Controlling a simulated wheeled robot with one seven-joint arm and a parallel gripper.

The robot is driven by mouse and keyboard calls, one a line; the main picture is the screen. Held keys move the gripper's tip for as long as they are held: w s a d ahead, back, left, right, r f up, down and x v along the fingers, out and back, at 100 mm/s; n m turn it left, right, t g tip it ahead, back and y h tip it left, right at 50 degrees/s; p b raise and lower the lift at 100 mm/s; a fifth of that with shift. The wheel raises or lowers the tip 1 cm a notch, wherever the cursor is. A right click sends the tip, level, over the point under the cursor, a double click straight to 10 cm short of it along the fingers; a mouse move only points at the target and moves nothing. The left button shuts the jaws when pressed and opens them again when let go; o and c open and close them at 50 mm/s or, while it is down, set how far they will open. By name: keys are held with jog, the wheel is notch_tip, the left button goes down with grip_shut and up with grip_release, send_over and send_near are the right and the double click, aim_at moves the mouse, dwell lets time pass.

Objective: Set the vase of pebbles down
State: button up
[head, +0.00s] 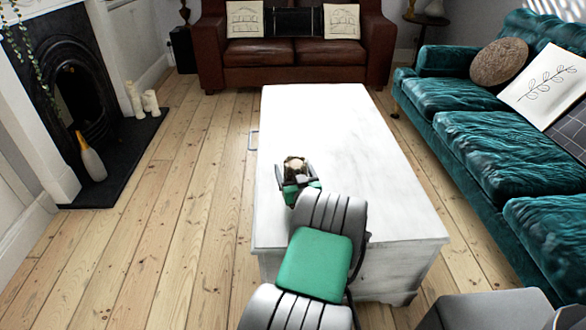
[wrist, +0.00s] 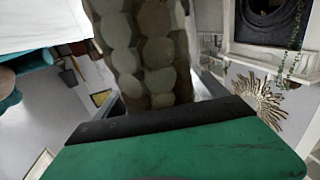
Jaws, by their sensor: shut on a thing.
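The vase of pebbles (wrist: 145,50) fills the upper middle of the wrist view, with rounded grey, tan and brown stones packed along its side. In the head view the vase (head: 296,165) shows as a small pale and dark shape. My gripper (head: 295,182) is shut on it, over the near left part of the white table (head: 340,130). My arm and gripper hide the vase's lower part in the head view. I cannot tell whether its base touches the tabletop.
The white tabletop is bare beyond my gripper. A teal sofa (head: 480,140) runs along the right, and a brown leather sofa (head: 290,55) stands behind. A fireplace (head: 75,85) with candles (head: 142,98) and a bottle-shaped vase (head: 91,160) is at left. Floorboards are clear left of the table.

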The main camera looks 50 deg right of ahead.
jog(key=shift+r, duration=0.1)
jog(key=o, duration=2)
jog(key=shift+f, duration=0.2)
jog(key=shift+r, duration=0.1)
jog(key=v, duration=1.2)
jog(key=shift+p, duration=0.45)
jog(key=shift+a, duration=0.1)
